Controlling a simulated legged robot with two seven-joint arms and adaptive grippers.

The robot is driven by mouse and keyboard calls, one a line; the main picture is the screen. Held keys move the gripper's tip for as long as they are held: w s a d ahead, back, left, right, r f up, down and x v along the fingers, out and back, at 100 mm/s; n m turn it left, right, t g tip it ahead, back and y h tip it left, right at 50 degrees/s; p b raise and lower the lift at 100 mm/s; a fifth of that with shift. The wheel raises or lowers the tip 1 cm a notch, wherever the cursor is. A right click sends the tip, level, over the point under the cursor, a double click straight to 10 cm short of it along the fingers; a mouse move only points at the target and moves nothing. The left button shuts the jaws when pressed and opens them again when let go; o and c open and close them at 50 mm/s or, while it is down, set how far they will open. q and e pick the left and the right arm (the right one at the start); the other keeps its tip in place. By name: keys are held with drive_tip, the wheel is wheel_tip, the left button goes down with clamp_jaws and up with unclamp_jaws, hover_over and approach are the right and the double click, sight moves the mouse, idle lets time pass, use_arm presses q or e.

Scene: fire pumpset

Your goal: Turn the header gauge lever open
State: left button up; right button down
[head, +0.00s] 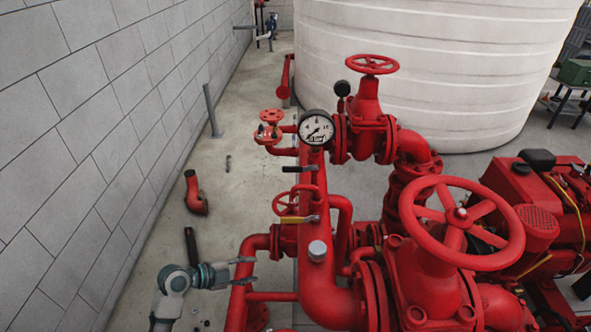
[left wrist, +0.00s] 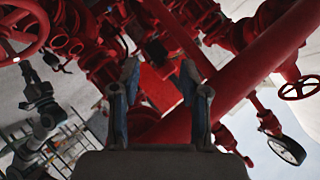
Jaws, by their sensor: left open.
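The round white-faced header gauge (head: 317,128) stands on the red header pipe. A lever with a black handle (head: 299,169) sits just below it, pointing left. A yellow-handled lever (head: 300,219) is lower on the same pipe. My left gripper (head: 251,271) is open and empty, low and left of both levers, its fingers pointing right, apart from them. In the left wrist view its two fingers (left wrist: 160,82) are spread before red pipes, and a gauge (left wrist: 286,149) shows at lower right. A grey jointed arm, seemingly my right one, shows at left there; its gripper is unclear.
A large red handwheel (head: 461,214) and valve body fill the right foreground. A smaller red wheel (head: 287,203) sits beside the yellow lever. A block wall (head: 90,120) runs along the left. Floor between wall and pipes is mostly clear, with a loose red elbow (head: 195,196).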

sight(287, 171)
use_arm(q)
drive_tip(key=w+a+r+m+h, duration=0.25)
drive_tip(key=r+m, duration=0.25)
drive_tip(key=r, duration=0.8)
drive_tip(key=w+a+r+m+h, duration=0.1)
drive_tip(key=w+r+m+h, duration=0.3)
drive_tip(key=r, duration=0.9)
drive_tip(key=shift+m+y, duration=0.25)
drive_tip(key=shift+m, duration=0.25)
drive_tip(key=x, duration=0.3)
drive_tip(key=p+x, duration=0.1)
drive_tip(key=x, duration=0.3)
drive_tip(key=r+p+x, duration=0.1)
drive_tip(key=x, duration=0.2)
drive_tip(key=shift+w+d, duration=0.1)
drive_tip(key=shift+d, duration=0.1)
drive_tip(key=shift+t, duration=0.3)
drive_tip(key=x, duration=0.7)
drive_tip(key=shift+s+d+f+p, duration=0.1)
drive_tip(key=shift+s+f+p, duration=0.15)
drive_tip(key=shift+p, duration=0.15)
drive_tip(key=shift+a, duration=0.7)
drive_tip(key=shift+c, duration=1.4)
drive_tip(key=shift+a, duration=0.15)
clamp_jaws()
drive_tip(key=shift+s, duration=0.1)
use_arm(e)
drive_tip(key=s+f, duration=0.4)
drive_tip(key=f, duration=0.8)
drive_tip(key=shift+f, duration=0.2)
